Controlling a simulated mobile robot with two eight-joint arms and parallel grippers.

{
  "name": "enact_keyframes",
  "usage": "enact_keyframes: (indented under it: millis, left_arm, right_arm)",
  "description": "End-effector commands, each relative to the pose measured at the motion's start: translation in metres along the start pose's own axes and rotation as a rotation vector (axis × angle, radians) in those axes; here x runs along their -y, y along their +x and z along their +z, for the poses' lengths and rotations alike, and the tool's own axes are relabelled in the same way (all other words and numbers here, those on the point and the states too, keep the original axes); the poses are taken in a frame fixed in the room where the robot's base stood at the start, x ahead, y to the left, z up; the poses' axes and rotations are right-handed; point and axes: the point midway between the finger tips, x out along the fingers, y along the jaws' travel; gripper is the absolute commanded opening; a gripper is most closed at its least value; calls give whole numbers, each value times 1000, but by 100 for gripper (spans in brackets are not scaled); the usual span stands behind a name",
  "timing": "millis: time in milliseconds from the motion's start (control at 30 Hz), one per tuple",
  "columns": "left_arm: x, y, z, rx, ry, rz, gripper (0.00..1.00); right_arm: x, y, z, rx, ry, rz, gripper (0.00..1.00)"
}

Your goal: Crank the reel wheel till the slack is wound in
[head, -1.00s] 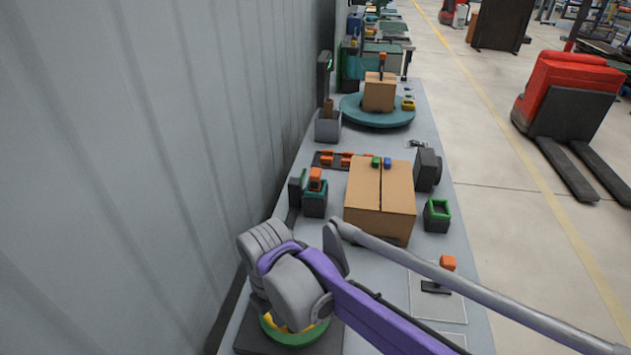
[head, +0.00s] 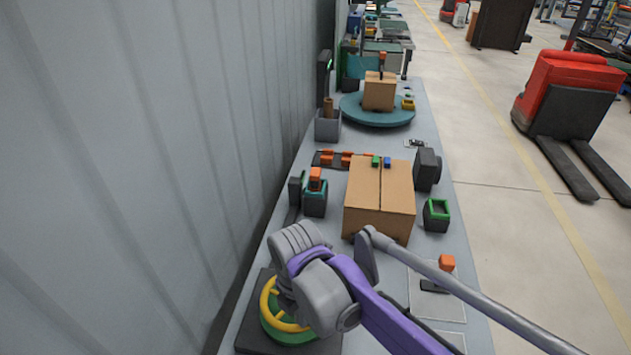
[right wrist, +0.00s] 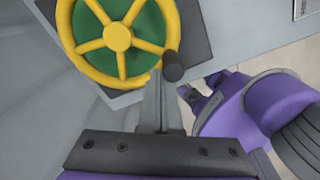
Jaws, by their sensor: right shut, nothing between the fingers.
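The reel wheel (head: 270,303) is a yellow spoked wheel over a green disc on a dark base plate, at the near end of the bench. In the head view my right wrist covers its right part. In the right wrist view the wheel (right wrist: 118,37) fills the upper left, with a dark crank knob (right wrist: 173,66) at its rim. My right gripper (right wrist: 160,88) is shut and empty, its tip beside the rim just below the knob; I cannot tell whether it touches. Its fingers are hidden in the head view. My left gripper is not in view. No line or slack shows clearly.
A cardboard box (head: 380,200) stands on the bench beyond my arm, with a green-rimmed bin (head: 436,214) to its right. A grey corrugated wall (head: 160,150) closes off the left side.

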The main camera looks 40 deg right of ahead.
Motion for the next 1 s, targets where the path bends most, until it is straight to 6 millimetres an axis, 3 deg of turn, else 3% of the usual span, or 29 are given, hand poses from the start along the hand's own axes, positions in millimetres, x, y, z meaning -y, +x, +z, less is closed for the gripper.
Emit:
enact_keyframes:
  millis: [200,567,800,1000]
  left_arm:
    - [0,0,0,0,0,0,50]
    - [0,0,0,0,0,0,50]
    - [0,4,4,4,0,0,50]
    - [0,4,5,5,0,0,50]
  right_arm:
    - [11,0,20,1,3,-1,0]
    - [12,0,24,1,1,0,0]
    - [11,1,49,1,5,-1,0]
    - [10,0,59,0,1,0,0]
